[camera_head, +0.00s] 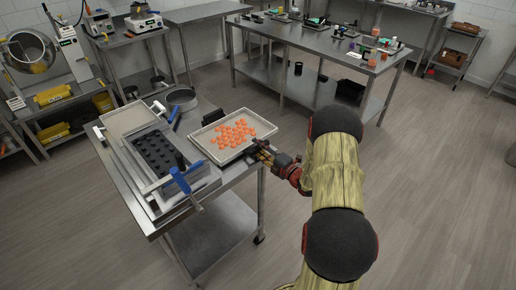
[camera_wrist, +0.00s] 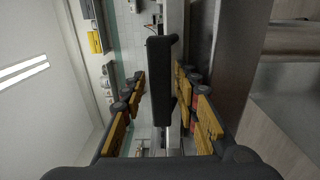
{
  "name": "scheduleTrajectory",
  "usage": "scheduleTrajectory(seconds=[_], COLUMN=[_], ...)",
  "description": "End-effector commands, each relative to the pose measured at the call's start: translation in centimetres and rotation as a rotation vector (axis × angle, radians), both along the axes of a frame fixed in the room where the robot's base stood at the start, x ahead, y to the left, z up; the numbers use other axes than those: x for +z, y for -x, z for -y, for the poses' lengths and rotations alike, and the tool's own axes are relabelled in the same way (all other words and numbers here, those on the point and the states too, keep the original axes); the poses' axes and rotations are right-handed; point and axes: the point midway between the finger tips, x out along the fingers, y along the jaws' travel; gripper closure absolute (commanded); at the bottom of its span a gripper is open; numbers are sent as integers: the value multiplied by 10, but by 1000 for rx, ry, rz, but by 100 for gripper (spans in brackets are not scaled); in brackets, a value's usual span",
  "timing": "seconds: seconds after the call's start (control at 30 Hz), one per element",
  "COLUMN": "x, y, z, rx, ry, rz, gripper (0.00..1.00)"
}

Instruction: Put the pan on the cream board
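The pan (camera_head: 207,146) is a shallow, pale rectangular tray with many orange gummies on it, flat on the right part of the steel table. A black handle shows at its far side (camera_head: 211,116). My gripper (camera_head: 256,151) is at its near right edge. In the wrist view, a black bar (camera_wrist: 161,80), apparently the near handle, stands between my open fingers (camera_wrist: 158,100). There is a gap on the left finger's side and little gap on the right. A cream board (camera_head: 128,118) appears to lie at the table's far left corner, partly hidden by the depositor frame.
A metal depositor with a black-studded mould (camera_head: 160,152) and blue handles (camera_head: 180,180) fills the table's left part. A round steel pot (camera_head: 181,97) stands behind, between the board and the pan. Another steel table (camera_head: 300,42) with small items stands farther back. The floor on the right is clear.

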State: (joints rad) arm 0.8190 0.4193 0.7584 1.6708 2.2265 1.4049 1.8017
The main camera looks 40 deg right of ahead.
Motion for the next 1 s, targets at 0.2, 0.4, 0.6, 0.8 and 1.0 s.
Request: scheduleTrajectory(seconds=[0.2, 0.4, 0.6, 0.8, 1.0], x=[0, 2, 2, 2, 1], y=[0, 3, 32, 74, 106], z=[0, 1, 4, 8, 9], rx=[0, -1, -4, -5, -3], ry=[0, -1, -2, -2, -1], rz=[0, -1, -2, -1, -1], gripper=[65, 65, 65, 65, 65])
